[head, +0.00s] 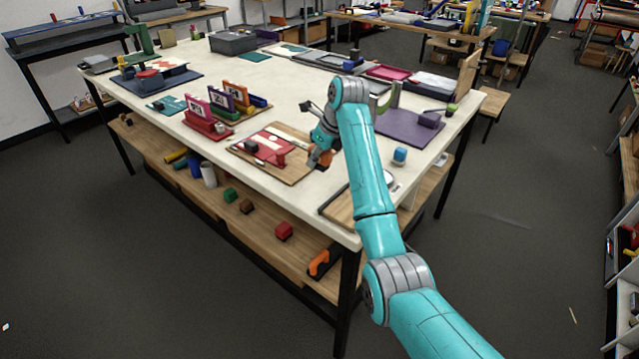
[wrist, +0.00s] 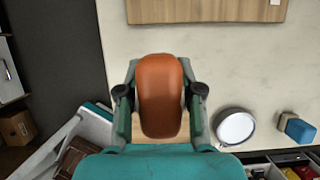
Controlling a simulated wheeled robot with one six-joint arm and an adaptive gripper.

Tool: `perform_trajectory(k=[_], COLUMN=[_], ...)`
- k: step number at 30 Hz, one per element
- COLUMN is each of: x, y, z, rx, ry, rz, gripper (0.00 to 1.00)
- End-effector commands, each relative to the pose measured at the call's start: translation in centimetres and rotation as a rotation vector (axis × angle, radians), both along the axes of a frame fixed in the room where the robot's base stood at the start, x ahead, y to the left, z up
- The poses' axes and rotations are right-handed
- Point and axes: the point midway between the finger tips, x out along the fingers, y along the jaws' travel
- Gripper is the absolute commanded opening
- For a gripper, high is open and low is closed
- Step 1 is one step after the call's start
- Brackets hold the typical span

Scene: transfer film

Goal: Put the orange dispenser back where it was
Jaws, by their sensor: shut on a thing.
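My gripper (head: 315,158) is over the front part of the white-topped table (head: 217,80), just right of the red mat. It is shut on the orange dispenser (head: 323,160). In the wrist view the dispenser (wrist: 159,92) is a rounded orange-brown body between the two fingers of my gripper (wrist: 160,100). Its far side and underside are hidden. It seems to be above the tabletop; the exact gap cannot be told.
A wooden board with a red mat (head: 272,136) lies left of the gripper. Another wooden board (head: 338,208) is at the front corner. A round silver dish (wrist: 234,127) and a blue block (head: 399,155) stand to the right. An orange-and-black thing (head: 321,262) lies on the lower shelf.

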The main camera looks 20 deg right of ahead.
Motion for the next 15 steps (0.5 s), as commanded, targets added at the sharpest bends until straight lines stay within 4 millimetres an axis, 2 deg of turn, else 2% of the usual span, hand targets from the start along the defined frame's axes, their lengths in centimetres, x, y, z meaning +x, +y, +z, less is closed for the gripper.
perform_trajectory(k=[1,4,11,15], x=[-0.1,-0.1,0.0,-0.1], y=[0.0,0.0,0.0,0.0], z=[-1.2,-2.8,-4.9,-6.9], rx=[0.001,0.001,0.000,0.000], ry=[0.004,0.003,0.001,0.004], rz=[0.000,0.000,0.001,0.002], gripper=[0.03,0.03,0.03,0.03])
